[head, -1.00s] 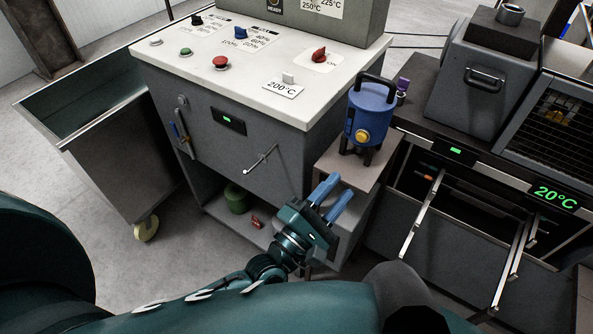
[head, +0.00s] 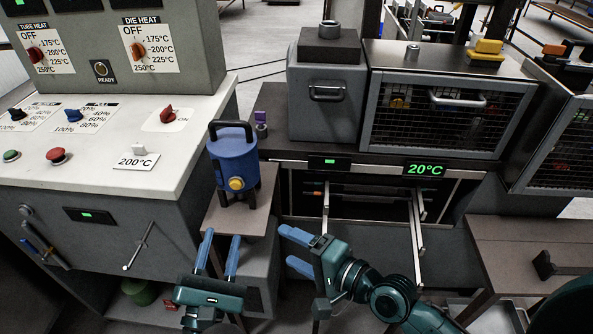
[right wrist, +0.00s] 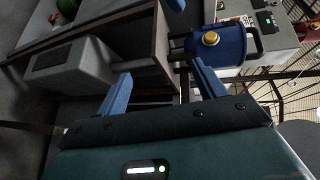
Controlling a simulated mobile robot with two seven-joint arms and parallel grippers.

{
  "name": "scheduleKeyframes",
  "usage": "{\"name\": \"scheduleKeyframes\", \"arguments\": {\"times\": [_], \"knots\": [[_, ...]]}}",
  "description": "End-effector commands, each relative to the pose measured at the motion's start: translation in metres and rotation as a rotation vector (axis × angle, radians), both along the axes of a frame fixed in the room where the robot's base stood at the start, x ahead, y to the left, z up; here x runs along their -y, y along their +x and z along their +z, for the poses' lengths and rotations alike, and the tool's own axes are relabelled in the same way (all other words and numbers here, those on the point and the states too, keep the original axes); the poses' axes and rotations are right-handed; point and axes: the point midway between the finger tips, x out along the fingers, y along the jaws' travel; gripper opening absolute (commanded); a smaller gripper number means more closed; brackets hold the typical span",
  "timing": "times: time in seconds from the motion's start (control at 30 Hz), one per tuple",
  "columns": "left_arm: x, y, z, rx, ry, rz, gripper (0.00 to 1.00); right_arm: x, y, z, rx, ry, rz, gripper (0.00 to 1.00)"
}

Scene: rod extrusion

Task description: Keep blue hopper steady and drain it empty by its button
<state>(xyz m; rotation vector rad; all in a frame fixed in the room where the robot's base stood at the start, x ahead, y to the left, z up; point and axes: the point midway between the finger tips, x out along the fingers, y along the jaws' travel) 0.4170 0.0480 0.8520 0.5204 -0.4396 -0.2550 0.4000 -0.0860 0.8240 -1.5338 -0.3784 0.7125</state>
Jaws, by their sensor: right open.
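The blue hopper (head: 232,155) stands upright on a small brown-topped stand, with black handles, black legs and a round yellow button (head: 236,184) low on its front. Both also show in the right wrist view, the hopper (right wrist: 232,48) turned sideways and its button (right wrist: 210,39) facing the camera. My left gripper (head: 218,245) is open and empty, below and in front of the hopper, its fingers pointing up toward it. My right gripper (head: 287,248) is open and empty, to the right and below the hopper, apart from it. Its fingers (right wrist: 163,78) are spread in the right wrist view.
The stand top (head: 262,197) has little bare room around the hopper. The control cabinet (head: 180,185) is close on the left. The oven rails (head: 417,240) stick out on the right, near my right arm. A brown table (head: 520,250) stands further right.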

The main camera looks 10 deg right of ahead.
Motion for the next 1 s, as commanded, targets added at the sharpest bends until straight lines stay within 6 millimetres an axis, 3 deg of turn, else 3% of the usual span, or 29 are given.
{"name": "scheduleKeyframes", "arguments": {"times": [0.2, 0.37, 0.5, 0.77, 1.0], "knots": [[0.000, 0.000, 0.000, 0.000, 0.000, 0.000, 0.36, 0.003, 0.041, 0.044, -0.352, 0.522, -0.008, 0.88], [0.000, 0.000, 0.000, 0.000, 0.000, 0.000, 0.36, 0.011, 0.065, 0.075, -0.627, 0.848, -0.015, 1.00], [0.000, 0.000, 0.000, 0.000, 0.000, 0.000, 0.36, 0.018, 0.080, 0.097, -0.813, 1.051, -0.022, 1.00], [0.000, 0.000, 0.000, 0.000, 0.000, 0.000, 0.36, 0.021, 0.093, 0.112, -0.958, 1.199, -0.028, 1.00], [0.000, 0.000, 0.000, 0.000, 0.000, 0.000, 0.36, -0.006, 0.116, 0.114, -0.960, 1.204, -0.026, 1.00]]}}
